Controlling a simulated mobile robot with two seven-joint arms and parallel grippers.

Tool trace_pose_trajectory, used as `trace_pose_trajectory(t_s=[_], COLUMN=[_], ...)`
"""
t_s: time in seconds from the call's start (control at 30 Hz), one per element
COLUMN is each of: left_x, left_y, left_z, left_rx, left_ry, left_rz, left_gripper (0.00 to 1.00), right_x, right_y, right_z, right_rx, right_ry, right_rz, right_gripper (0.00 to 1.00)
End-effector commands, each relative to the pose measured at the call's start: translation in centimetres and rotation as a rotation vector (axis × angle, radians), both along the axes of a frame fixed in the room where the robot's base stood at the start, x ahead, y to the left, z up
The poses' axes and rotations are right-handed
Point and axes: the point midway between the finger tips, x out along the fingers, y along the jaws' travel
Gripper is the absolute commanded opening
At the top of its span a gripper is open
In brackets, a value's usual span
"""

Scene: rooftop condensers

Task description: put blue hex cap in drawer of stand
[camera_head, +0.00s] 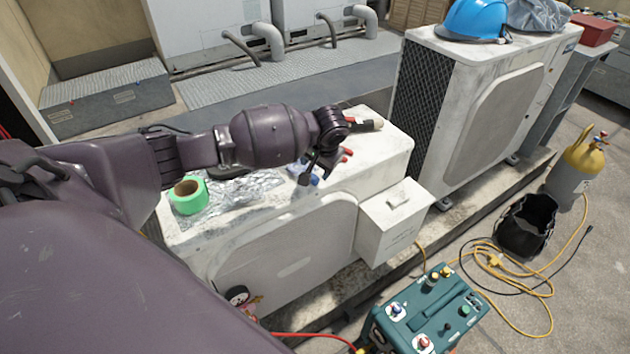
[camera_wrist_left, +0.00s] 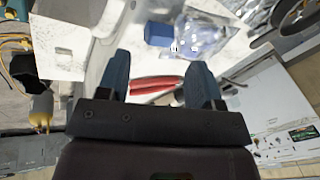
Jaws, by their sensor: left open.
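The blue hex cap (camera_wrist_left: 158,33) is a small blue block in the left wrist view, on the white condenser top beside a clear plastic bag. In the head view my gripper partly hides a bit of blue there. My left gripper (camera_head: 326,168) hangs over the condenser top, open. In the wrist view (camera_wrist_left: 160,65) its fingers stand apart, and the cap appears beyond the fingertips, not between them.
Red-handled tools (camera_wrist_left: 155,85) show between my fingers in the wrist view, apparently below them. Green tape (camera_head: 188,195) and crumpled foil (camera_head: 245,188) lie on the condenser top (camera_head: 385,150). A taller condenser (camera_head: 500,110) carries a blue helmet (camera_head: 475,20). Hoses and a yellow cylinder (camera_head: 578,165) stand at right.

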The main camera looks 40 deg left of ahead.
Motion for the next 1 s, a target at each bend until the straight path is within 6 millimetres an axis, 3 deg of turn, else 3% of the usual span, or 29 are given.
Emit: trace_pose_trajectory(t_s=[0.3, 0.67, 1.0], left_x=[0.5, 0.5, 0.4], left_y=[0.7, 1.0, 1.0], left_z=[-4.2, -5.0, -5.1], left_rx=[0.001, 0.000, 0.001], left_ry=[0.004, 0.004, 0.006], left_rz=[0.000, -0.001, 0.000], left_gripper=[0.60, 0.60, 0.13], right_x=[1.0, 1.0, 0.9], right_y=[0.3, 0.3, 0.2], right_z=[-0.5, -0.4, -0.5], right_rx=[0.001, 0.001, -0.002], right_ry=[-0.010, -0.012, -0.011], right_rz=[0.008, 0.008, 0.009], right_gripper=[0.53, 0.53, 0.53])
